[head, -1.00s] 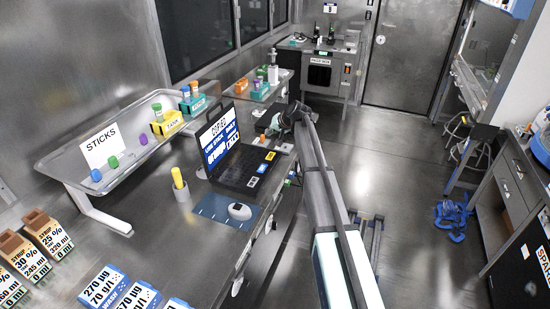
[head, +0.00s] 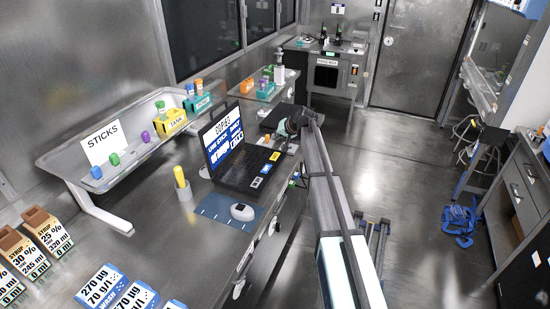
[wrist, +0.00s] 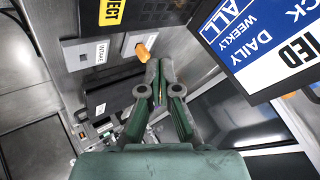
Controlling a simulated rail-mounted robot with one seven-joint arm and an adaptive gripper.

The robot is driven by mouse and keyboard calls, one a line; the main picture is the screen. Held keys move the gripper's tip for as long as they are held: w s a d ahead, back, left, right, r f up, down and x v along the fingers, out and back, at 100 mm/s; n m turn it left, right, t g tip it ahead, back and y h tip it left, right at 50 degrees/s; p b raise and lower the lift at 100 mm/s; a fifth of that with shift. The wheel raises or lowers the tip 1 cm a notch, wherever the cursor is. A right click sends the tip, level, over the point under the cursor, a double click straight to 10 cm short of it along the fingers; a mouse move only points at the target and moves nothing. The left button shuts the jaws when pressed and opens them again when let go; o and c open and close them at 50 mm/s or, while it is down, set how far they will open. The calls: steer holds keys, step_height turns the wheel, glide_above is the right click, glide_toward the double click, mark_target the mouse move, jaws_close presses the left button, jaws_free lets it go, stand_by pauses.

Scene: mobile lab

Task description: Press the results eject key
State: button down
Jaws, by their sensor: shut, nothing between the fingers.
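A yellow label (wrist: 110,11), whose visible letters read "ECT", is cut off by the top edge of the wrist view, beside a dark keyboard (wrist: 162,9). A small orange part (wrist: 146,47) sits on a pale panel, next to a plate marked "INTAKE" (wrist: 100,54). My gripper (wrist: 160,62) is shut and empty, its tips close to the orange part; I cannot tell whether they touch. In the head view my gripper (head: 284,129) is beyond the open laptop (head: 238,164), which has a yellow label (head: 275,156) on its base. I cannot tell which part is the key.
The laptop's screen (wrist: 268,38) stands close to the right of my gripper. A mouse (head: 242,212) lies on a blue mat (head: 212,207) at the front. A tray (head: 110,166) with coloured vials runs along the left.

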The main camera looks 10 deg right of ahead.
mark_target(276, 157)
steer(key=shift+f+b, duration=1.25)
steer(key=shift+f, duration=2.3)
steer(key=shift+f, duration=0.15)
steer(key=shift+f+b, duration=0.3)
steer(key=shift+b, duration=0.1)
steer(key=shift+f+b, duration=0.3)
steer(key=shift+f, duration=0.05)
steer(key=shift+r, duration=0.85)
steer(key=shift+r+p, duration=1)
steer(key=shift+r, duration=1.5)
